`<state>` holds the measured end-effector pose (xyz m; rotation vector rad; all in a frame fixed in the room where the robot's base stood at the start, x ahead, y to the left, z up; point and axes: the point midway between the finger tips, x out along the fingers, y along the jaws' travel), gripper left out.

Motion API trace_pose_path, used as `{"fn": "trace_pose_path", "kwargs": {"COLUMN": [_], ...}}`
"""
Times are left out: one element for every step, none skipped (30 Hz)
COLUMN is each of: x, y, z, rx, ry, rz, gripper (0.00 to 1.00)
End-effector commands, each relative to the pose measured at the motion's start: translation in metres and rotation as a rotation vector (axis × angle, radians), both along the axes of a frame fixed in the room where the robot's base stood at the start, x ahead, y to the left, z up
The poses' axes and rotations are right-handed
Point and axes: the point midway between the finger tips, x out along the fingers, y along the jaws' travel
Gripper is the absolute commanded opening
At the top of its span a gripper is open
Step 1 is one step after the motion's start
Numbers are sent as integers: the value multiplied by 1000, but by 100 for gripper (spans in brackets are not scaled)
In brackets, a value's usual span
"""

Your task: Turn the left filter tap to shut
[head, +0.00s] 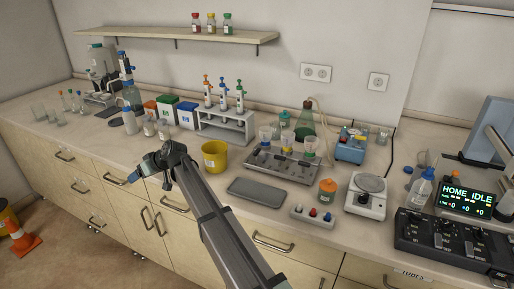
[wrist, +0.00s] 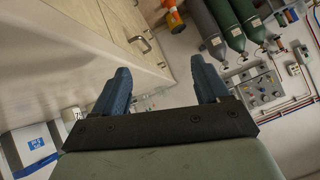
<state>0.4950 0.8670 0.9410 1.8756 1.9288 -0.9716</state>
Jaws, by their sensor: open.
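The filter manifold (head: 275,176) is a grey metal unit on the middle of the bench, with three filter cups standing on it in a row. The left cup (head: 265,139) is at its left end. The taps are too small to make out clearly in the head view. My gripper (head: 132,179) is out at the left, in front of the bench edge and well apart from the manifold. In the wrist view my gripper (wrist: 162,82) has its two blue fingers spread with nothing between them. The manifold is not visible in the wrist view.
A yellow tub (head: 215,157) and a grey tray (head: 257,192) lie between my gripper and the manifold. A pipette rack (head: 226,127) stands behind the tub.

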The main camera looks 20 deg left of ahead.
Motion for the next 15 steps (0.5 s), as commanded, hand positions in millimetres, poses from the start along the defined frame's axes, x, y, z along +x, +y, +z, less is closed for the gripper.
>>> {"fn": "trace_pose_path", "kwargs": {"x": [11,17,28,37,47,64,76,88,104,117,130,147,160,173,191], "y": [2,0,-4,-8,-14,-25,-34,-44,-58,-69,-81,-98,-112,-126,-146], "z": [15,21,29,35,41,46,50,54,59,63,68,74,79,86,94], "rx": [-4,-14,-30,-48,-69,-107,-136,-167,-211,-246,-281,-329,-368,-408,-461], "ry": [-18,-30,-50,-66,-84,-110,-128,-146,-167,-184,-199,-217,-229,-240,-251], "rz": [7,15,24,32,42,56,66,76,89,99,107,119,126,134,143], "gripper": [74,74,74,74,74,74,74,74,74,74,74,74,74,74,74]}}
